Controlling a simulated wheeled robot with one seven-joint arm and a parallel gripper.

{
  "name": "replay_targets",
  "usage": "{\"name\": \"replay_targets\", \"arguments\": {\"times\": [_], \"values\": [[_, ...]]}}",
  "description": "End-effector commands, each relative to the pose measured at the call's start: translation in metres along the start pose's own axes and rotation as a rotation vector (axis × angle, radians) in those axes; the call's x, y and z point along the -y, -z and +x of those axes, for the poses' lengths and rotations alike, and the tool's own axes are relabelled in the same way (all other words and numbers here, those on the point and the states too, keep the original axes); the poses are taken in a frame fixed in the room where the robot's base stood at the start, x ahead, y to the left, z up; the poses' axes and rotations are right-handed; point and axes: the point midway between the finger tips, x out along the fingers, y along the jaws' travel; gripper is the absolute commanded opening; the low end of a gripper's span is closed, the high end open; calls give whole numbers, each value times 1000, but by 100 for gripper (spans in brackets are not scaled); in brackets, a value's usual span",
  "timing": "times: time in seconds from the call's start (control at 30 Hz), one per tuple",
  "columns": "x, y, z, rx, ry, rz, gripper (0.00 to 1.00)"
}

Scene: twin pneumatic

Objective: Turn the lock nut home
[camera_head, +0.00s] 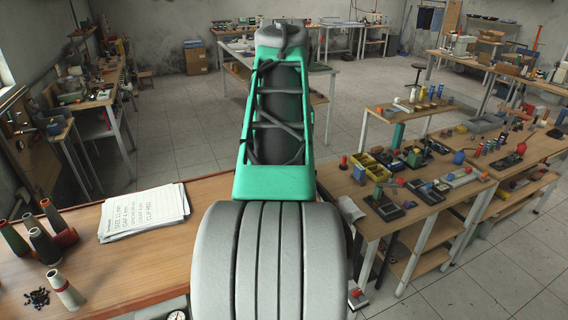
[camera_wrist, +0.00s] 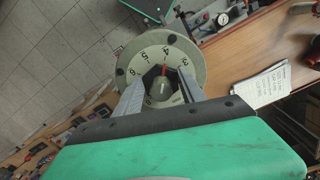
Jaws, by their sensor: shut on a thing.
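In the wrist view, a round pale dial (camera_wrist: 131,63) carries printed numbers and a red pointer (camera_wrist: 164,69). At its middle sits a dark six-sided piece that looks like the lock nut (camera_wrist: 150,76), with a rounded grey-green knob or stem end (camera_wrist: 160,90) in front of it. My gripper (camera_wrist: 161,84) has one grey finger on each side of the nut and is shut on it. The exact contact at the fingertips is partly hidden. In the head view my own arm covers the middle, and neither the dial nor my gripper shows there.
A wooden bench (camera_head: 140,262) holds a stack of printed sheets (camera_head: 145,212), several cones (camera_head: 45,245) and small black parts (camera_head: 37,298). A small gauge (camera_wrist: 222,19) stands beside the dial. A cluttered bench (camera_head: 385,225) stands to the right, with open floor beyond.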

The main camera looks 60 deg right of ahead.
Motion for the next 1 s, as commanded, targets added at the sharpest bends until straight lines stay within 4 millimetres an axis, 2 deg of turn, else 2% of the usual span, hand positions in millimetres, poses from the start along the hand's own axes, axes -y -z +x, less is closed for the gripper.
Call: {"name": "replay_targets", "arguments": {"times": [0.4, 0.93, 0.97, 1.0], "values": [[2, 0, -1, -3, 0, 197, 7], [2, 1, -1, -3, 0, 226, 7], [2, 1, -1, -3, 0, 225, 49], [2, 0, -1, -3, 0, 225, 52]]}}
